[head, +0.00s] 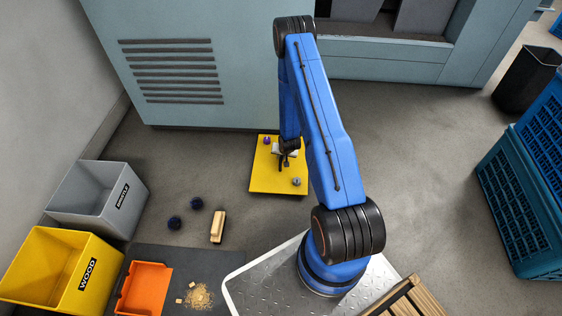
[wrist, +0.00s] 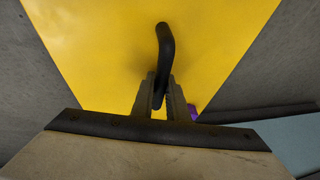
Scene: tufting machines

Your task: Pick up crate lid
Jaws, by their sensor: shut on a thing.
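The crate lid (head: 262,176) is a flat yellow square panel in front of the teal machine. In the wrist view the lid (wrist: 100,45) fills the upper middle, with a dark curved handle (wrist: 165,45) standing on it. My gripper (head: 284,160) is over the middle of the lid. In the wrist view my gripper (wrist: 159,95) is shut on the handle, one finger on each side. A small purple thing (head: 266,140) and a small grey thing (head: 297,181) show on the lid. I cannot tell whether the lid touches the floor.
The teal machine (head: 200,60) stands close behind the lid. At left are a grey bin (head: 85,215), a yellow WOOD bin (head: 30,270), an orange dustpan (head: 145,285), a brush (head: 217,226) and two dark balls. Blue crates (head: 520,205) stand at right. Floor right of the lid is clear.

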